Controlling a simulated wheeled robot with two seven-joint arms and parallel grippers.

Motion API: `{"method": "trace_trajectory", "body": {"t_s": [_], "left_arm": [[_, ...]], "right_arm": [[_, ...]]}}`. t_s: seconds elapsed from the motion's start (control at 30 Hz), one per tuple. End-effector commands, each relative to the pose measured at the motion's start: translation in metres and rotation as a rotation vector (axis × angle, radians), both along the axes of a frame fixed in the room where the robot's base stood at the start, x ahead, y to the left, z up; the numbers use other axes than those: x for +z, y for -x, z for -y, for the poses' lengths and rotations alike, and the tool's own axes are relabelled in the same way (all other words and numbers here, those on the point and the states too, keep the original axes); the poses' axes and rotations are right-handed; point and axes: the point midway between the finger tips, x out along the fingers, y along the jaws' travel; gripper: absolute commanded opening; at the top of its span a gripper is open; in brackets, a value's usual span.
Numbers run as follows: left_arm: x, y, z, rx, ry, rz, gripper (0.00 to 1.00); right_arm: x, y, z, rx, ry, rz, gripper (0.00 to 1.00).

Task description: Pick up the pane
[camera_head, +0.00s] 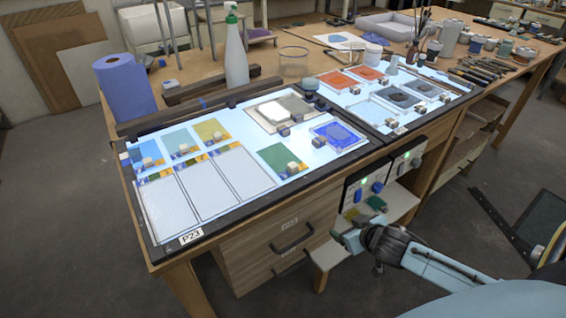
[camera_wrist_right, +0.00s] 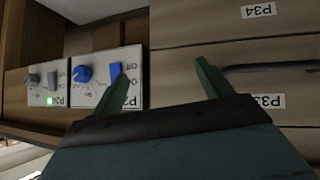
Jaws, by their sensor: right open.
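Several glass panes lie on a lit light table (camera_head: 305,172) labelled P23 in the head view. Among them are a green pane (camera_head: 282,159), a blue pane (camera_head: 339,134), a pale pane with a white patch (camera_head: 286,111), and small blue, teal (camera_head: 181,141) and yellow (camera_head: 211,131) panes. Which one the task means is not clear. My right gripper (camera_head: 352,232) is open and empty, low in front of the table, beside the switch panels. In the right wrist view its two fingers (camera_wrist_right: 164,82) are spread before the drawers and panels. My left gripper is not in view.
A second light table (camera_head: 405,122) holds orange and grey panes. Small grey blocks sit around the panes. A spray bottle (camera_head: 236,55), blue roll (camera_head: 124,85) and glass jar (camera_head: 294,62) stand behind. Switch panels (camera_head: 366,192) and a drawer (camera_head: 290,243) are below the tabletop.

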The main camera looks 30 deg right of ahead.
Motion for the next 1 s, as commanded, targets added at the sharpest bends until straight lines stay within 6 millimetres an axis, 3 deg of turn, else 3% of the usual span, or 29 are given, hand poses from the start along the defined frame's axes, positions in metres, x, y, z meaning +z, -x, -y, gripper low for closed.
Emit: {"method": "trace_trajectory", "body": {"t_s": [0.03,0.2,0.4,0.6,1.0], "left_arm": [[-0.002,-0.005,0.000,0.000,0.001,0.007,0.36],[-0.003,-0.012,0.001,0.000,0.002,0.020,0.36],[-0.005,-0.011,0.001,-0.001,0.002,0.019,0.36],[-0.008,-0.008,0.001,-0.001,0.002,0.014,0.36],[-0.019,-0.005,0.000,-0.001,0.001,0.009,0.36]], "right_arm": [[0.036,-0.011,-0.009,0.023,-0.007,0.060,0.78],[0.135,-0.024,-0.050,0.086,-0.063,0.209,0.78],[0.203,-0.014,-0.090,0.150,-0.125,0.304,0.78],[0.226,-0.009,-0.106,0.175,-0.154,0.336,0.78],[0.210,-0.051,-0.108,0.174,-0.155,0.338,0.78]]}}
